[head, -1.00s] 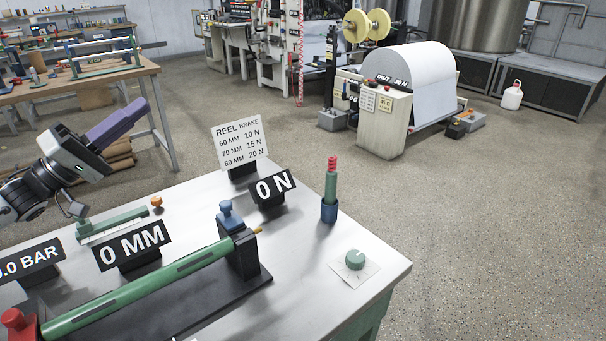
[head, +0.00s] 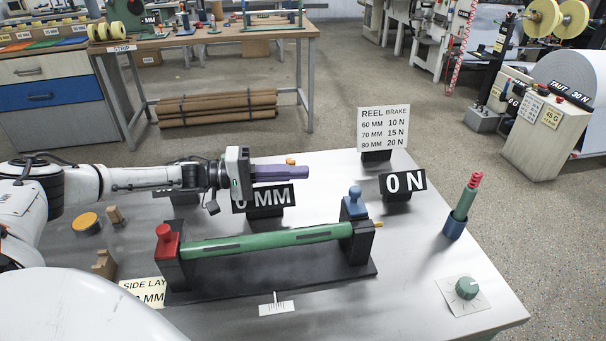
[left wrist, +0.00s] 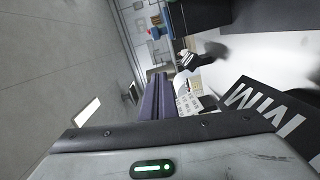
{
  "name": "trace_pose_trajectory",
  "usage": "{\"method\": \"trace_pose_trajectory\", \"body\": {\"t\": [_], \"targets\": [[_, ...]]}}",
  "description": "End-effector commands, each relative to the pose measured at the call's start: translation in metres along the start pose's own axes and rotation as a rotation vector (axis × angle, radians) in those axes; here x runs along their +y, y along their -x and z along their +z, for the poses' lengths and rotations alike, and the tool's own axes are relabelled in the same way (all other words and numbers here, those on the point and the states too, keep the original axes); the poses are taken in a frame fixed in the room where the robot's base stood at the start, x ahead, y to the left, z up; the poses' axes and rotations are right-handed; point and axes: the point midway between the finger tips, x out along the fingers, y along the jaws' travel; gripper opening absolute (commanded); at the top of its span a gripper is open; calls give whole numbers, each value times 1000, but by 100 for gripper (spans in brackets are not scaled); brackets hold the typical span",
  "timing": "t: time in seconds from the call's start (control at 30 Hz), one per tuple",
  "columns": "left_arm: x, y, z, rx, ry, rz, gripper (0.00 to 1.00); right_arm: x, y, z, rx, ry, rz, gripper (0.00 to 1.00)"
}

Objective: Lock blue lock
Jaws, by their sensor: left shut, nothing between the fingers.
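The blue lock (head: 354,203) is a blue knob on the black block at the right end of a green shaft (head: 270,240). A red lock (head: 167,241) sits on the black block at the left end. My left gripper (head: 307,172) has purple fingers and is shut and empty. It points right, in front of the "0 MM" sign's upper edge and left of the blue lock, apart from it. In the left wrist view its purple fingers (left wrist: 157,98) show, with the "MM" sign (left wrist: 265,110) at the right. My right gripper is not in view.
The "0 N" sign (head: 403,185) and the reel brake card (head: 383,129) stand behind the blue lock. A blue cup (head: 455,227) with a green and red stick and a green dial (head: 466,288) are at the right. The tabletop between them is clear.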

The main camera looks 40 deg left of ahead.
Motion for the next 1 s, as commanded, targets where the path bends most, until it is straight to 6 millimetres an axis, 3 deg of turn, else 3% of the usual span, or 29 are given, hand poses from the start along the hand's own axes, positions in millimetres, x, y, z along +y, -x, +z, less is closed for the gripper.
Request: {"method": "trace_pose_trajectory", "body": {"t": [0.37,0.6,1.0], "targets": [[3,-82,0,-1,-1,5,0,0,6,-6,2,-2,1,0],[2,-86,32,-1,2,1,0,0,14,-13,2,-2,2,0],[1,-88,39,1,-1,1,0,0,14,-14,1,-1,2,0]]}}
